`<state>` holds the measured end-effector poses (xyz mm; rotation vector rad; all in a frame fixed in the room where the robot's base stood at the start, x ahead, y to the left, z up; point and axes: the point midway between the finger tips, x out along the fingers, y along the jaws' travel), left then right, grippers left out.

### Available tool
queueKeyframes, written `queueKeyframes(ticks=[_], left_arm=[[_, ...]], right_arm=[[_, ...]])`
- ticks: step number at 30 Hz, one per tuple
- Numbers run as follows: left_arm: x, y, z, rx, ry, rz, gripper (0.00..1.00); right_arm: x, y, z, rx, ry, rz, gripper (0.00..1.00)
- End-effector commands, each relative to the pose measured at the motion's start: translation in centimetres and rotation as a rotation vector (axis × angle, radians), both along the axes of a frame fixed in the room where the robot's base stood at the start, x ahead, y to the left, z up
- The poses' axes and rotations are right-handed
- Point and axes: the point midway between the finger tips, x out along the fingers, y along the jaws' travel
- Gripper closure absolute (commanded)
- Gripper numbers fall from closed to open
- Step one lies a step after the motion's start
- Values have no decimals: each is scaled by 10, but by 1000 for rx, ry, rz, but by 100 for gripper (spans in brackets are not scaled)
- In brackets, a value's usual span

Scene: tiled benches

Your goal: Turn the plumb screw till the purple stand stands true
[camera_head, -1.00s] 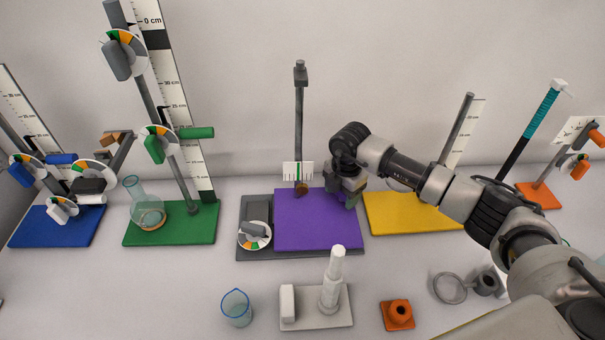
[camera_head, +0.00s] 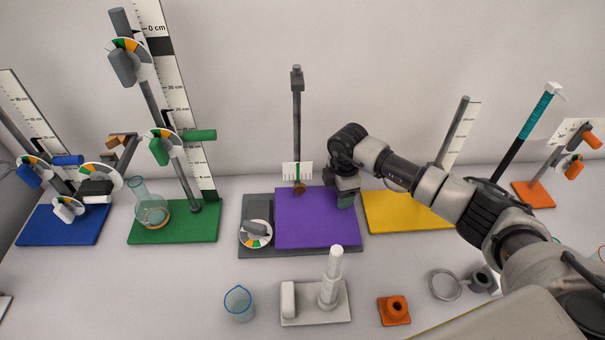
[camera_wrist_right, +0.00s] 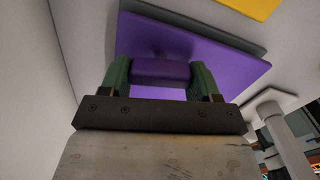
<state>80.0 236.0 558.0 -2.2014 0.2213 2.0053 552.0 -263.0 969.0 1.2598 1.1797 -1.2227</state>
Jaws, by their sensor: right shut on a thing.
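The purple stand has a flat purple base (camera_head: 312,225) on a grey plate (camera_head: 300,252). Its thin grey post (camera_head: 297,120) looks close to upright in the head view. A white scale card (camera_head: 289,171) with a green mark near its middle sits low on the post, with a small brown bob (camera_head: 299,188) just below. My right gripper (camera_head: 346,201) is at the base's right edge. In the right wrist view its two green fingers (camera_wrist_right: 160,70) are shut on a purple screw head (camera_wrist_right: 160,72) beside the base. The screw's lower part is hidden. My left gripper is out of view.
A green stand base (camera_head: 175,228) is left, a yellow base (camera_head: 400,215) close right. A beaker (camera_head: 238,304), a white stand (camera_head: 316,305) and an orange holder (camera_head: 394,310) are in front.

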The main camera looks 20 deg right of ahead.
Motion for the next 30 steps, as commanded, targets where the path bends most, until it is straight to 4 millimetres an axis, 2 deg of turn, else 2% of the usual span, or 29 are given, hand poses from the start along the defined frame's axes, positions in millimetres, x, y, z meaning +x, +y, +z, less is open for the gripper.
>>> queueKeyframes(ticks=[3,11,16,17,21,22,30], left_arm=[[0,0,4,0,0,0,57],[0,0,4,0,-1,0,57],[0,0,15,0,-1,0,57],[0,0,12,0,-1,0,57],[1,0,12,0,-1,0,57],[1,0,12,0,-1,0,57],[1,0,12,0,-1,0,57]], right_arm=[[-4,1,-6,-2,16,-57,66],[-5,0,-7,-3,18,-69,66],[-4,1,-5,-3,19,-200,66],[-4,0,-7,-3,18,-194,33],[-3,0,-6,-2,14,-192,12],[-2,0,-5,-2,13,-192,8],[-1,0,-2,-1,8,-191,8]])
